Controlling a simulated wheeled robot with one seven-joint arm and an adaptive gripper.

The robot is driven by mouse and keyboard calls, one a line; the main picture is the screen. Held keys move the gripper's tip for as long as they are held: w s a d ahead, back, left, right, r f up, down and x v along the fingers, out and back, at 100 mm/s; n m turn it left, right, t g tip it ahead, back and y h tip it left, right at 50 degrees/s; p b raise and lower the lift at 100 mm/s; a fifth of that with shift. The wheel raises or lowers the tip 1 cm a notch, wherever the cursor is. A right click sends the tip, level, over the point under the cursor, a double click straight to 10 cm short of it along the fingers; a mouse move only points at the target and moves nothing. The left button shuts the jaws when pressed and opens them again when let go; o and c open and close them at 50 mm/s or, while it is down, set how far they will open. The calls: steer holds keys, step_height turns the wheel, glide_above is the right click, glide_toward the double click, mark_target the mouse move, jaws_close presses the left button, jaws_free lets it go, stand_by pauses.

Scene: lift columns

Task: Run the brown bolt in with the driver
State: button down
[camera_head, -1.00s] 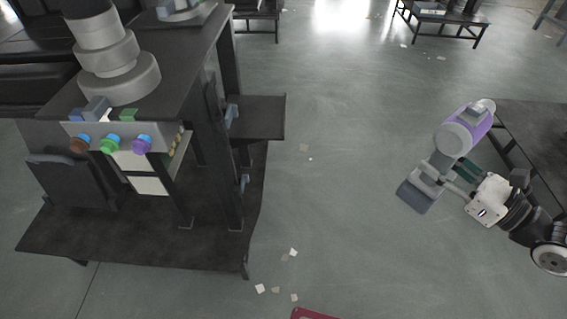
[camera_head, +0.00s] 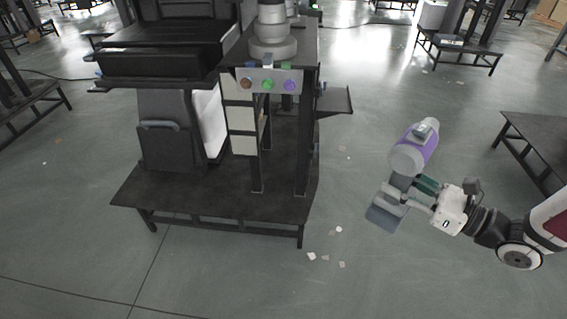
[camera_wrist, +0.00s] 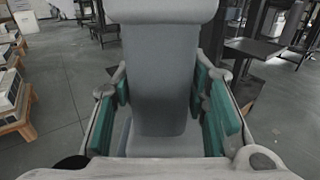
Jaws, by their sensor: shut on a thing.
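The brown bolt (camera_head: 246,84) is at the left of a row on a grey panel (camera_head: 262,76) on the lift column's front. A green bolt (camera_head: 267,84) and a purple bolt (camera_head: 289,85) are to its right. My gripper (camera_head: 406,190) is shut on the driver (camera_head: 408,158), around its grey handle. The driver has a purple and light grey body and a flat grey base. It is in the air, well to the right of the column and apart from the bolts. In the wrist view the grey handle (camera_wrist: 160,75) is between the green finger pads.
A dark platform (camera_head: 180,208) extends around the column's foot. A small dark shelf (camera_head: 337,103) sticks out at the column's right. A dark table (camera_head: 540,145) is at the far right. Open floor (camera_head: 350,265) with a few paper scraps lies in front.

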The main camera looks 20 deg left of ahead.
steer(key=s+a+r+n+g, duration=0.1)
steer(key=s+a+n+g, duration=0.15)
steer(key=a, duration=0.85)
steer(key=s+a+n+g+y, duration=0.15)
steer(key=s+a+g, duration=0.25)
steer(key=a, duration=0.8)
steer(key=s+a+r+n+g+h, duration=0.1)
steer(key=s+a+n+g, duration=0.25)
steer(key=a, duration=0.75)
steer(key=w+a, duration=0.2)
steer(key=w, duration=0.5)
steer(key=shift+w+r+g, duration=0.15)
steer(key=shift+w+g, duration=0.05)
steer(key=shift+g, duration=0.2)
